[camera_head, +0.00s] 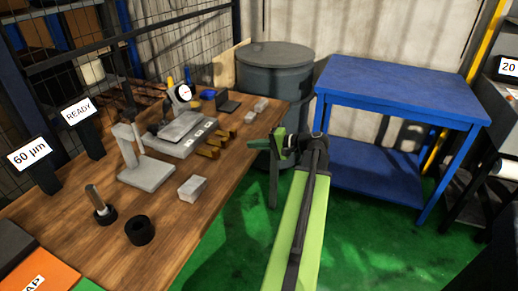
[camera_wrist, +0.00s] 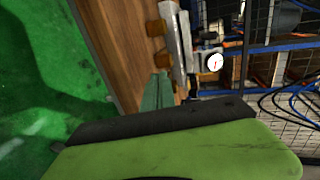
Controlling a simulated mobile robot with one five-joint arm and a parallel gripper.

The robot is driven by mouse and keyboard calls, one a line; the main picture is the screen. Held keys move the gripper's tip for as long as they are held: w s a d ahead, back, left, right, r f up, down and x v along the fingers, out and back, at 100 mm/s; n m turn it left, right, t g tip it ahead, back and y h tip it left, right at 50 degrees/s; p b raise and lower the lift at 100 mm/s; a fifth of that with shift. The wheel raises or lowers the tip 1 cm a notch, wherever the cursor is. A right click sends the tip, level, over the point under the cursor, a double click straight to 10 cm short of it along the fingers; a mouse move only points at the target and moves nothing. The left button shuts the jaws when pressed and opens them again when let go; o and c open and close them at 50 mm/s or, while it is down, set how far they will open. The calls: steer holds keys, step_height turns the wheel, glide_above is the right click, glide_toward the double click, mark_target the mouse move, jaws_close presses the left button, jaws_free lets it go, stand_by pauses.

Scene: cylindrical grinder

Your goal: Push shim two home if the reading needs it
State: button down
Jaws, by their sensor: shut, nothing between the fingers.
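Brass shims stand in a row along the right side of a grey fixture (camera_head: 178,135) on the bench. The middle brass shim (camera_head: 218,141) appears to be shim two, but the small labels are too small to read surely. Two brass pieces (camera_wrist: 156,28) show in the wrist view, beside the grey fixture. A sign (camera_head: 30,154) reads 60 µm, and another sign (camera_head: 78,112) reads READY. A round dial gauge (camera_head: 183,93) stands over the fixture; its value is unreadable. My gripper (camera_head: 254,144) is shut and empty, right of the shims, near the bench edge, apart from them.
The wooden bench (camera_head: 140,262) holds a grey stand (camera_head: 145,172), a small grey block (camera_head: 192,188), and a black ring (camera_head: 140,231). A blue table (camera_head: 400,90) and dark drum (camera_head: 276,65) stand behind. Green floor lies right of the bench.

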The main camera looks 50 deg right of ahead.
mark_target(226, 139)
steer(key=x, duration=0.6)
steer(key=shift+w+r+b, duration=0.2)
steer(key=shift+w+b, duration=0.15)
steer(key=shift+w+a, duration=0.2)
steer(key=shift+w, duration=0.5)
steer(key=shift+w, duration=0.1)
steer(key=w, duration=0.2)
steer(key=w+a, duration=0.1)
steer(key=w, duration=0.1)
steer(key=shift+w+a, duration=0.15)
steer(key=shift+w, duration=0.25)
steer(key=shift+s, duration=0.15)
steer(key=f+p+v, duration=0.1)
steer(key=p+v, duration=0.2)
steer(key=v, duration=1)
steer(key=shift+s+r, duration=0.2)
steer(key=shift+s, duration=0.3)
